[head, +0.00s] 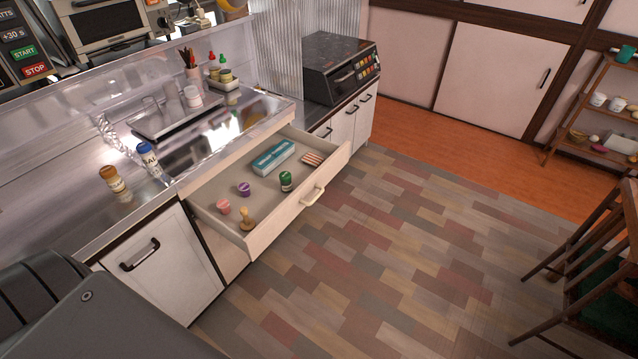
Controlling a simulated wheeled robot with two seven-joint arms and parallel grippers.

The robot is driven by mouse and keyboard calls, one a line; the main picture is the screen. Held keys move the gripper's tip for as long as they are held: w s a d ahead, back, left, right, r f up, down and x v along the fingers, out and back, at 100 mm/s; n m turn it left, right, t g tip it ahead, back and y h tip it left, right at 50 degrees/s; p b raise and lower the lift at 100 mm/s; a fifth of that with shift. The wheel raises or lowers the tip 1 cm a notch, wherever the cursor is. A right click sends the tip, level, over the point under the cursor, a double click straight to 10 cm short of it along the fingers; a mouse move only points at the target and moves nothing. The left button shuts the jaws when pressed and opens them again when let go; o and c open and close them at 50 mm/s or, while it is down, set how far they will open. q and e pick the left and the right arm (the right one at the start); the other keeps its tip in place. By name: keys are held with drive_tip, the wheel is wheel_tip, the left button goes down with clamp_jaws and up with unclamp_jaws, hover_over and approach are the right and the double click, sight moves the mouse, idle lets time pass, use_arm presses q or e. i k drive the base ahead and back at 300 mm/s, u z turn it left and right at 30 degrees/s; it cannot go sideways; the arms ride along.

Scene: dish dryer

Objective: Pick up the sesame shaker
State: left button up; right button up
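Two shakers stand upright on the steel counter (140,205) at the left. One has a brown-orange cap and a pale brown label (114,181); the other, just right of it, has a blue cap and a white label (149,160). The lettering is too small to read for certain; the brown-capped one looks like the sesame shaker. They stand apart from each other, and nothing is holding them. Neither of my grippers is in view.
A steel tray (165,118) lies behind the shakers. A black oven (340,68) stands farther back.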

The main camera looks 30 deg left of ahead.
sight(110, 174)
drive_tip(key=z, duration=0.2)
drive_tip(key=i, duration=1.4)
drive_tip(key=u, duration=2.25)
